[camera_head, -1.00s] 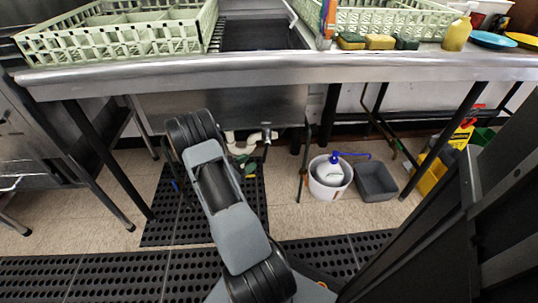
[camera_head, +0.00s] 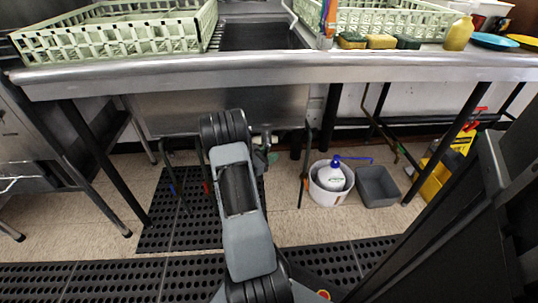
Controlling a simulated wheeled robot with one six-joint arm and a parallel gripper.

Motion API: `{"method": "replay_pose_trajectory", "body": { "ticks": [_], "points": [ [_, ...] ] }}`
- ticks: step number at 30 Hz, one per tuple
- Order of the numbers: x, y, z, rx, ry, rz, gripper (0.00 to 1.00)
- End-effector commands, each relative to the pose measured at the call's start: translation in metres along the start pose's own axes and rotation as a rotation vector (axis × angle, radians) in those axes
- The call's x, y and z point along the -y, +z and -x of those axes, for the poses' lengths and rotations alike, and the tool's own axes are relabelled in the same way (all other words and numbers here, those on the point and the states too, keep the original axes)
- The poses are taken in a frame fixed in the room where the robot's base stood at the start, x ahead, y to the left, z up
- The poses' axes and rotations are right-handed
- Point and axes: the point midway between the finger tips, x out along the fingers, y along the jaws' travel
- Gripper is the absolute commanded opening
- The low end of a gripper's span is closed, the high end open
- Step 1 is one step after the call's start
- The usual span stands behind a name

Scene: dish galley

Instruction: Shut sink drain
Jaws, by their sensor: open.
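The metal sink (camera_head: 285,105) hangs below the steel counter, and its dark basin (camera_head: 258,36) shows from above at the top centre. A small grey drain fitting (camera_head: 266,132) shows below the sink, just right of my arm's upper end. The drain's setting cannot be told, and the white pipes are hidden behind my arm. My arm rises from the bottom centre to just below the sink. My gripper cannot be made out; it is hidden behind the arm links.
A white bucket (camera_head: 323,195) with a blue-topped bottle (camera_head: 331,177) and a grey bin (camera_head: 377,187) stand on the floor at right. Counter legs (camera_head: 108,170) flank the space. Dish racks (camera_head: 120,34) stand on the counter. Black mats (camera_head: 185,232) cover part of the floor.

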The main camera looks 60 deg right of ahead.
Motion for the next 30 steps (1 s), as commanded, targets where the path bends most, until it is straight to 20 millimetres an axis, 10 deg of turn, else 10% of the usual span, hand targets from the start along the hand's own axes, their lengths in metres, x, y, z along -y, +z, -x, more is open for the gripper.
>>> {"method": "replay_pose_trajectory", "body": {
  "ticks": [15, 30],
  "points": [
    [0.0, -0.0001, 0.0004, 0.0, 0.0, 0.0, 0.0],
    [-0.0047, 0.0003, 0.0071, -0.019, 0.012, -0.011, 0.0]
  ]
}}
